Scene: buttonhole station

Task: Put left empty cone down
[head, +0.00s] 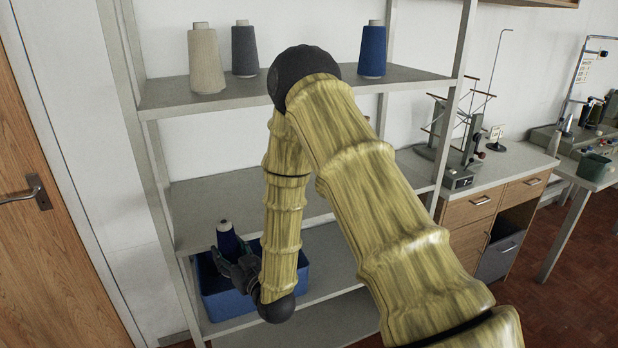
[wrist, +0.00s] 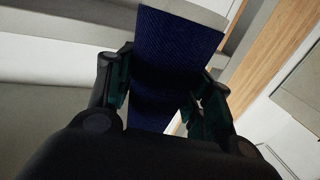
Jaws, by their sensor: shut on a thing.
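My gripper (head: 235,268) is shut on a dark blue cone (head: 228,240), low at the left in the head view. The cone stands roughly upright, its narrow end up, and its lower part is hidden by the fingers. In the wrist view the cone (wrist: 178,45) shows a ribbed blue surface between the two dark green finger pads; it looks wound with thread there, not bare. A blue crate (head: 212,308) stands on the lower shelf. The held cone appears over or in front of its left part; I cannot tell the gap. The crate's inside is mostly hidden.
The top shelf (head: 290,88) holds a beige cone (head: 206,62), a grey cone (head: 245,50) and a blue cone (head: 372,50). The middle shelf (head: 205,205) looks bare where visible. Shelf posts flank the arm. A door (head: 50,200) is at left, a workbench (head: 510,165) at right.

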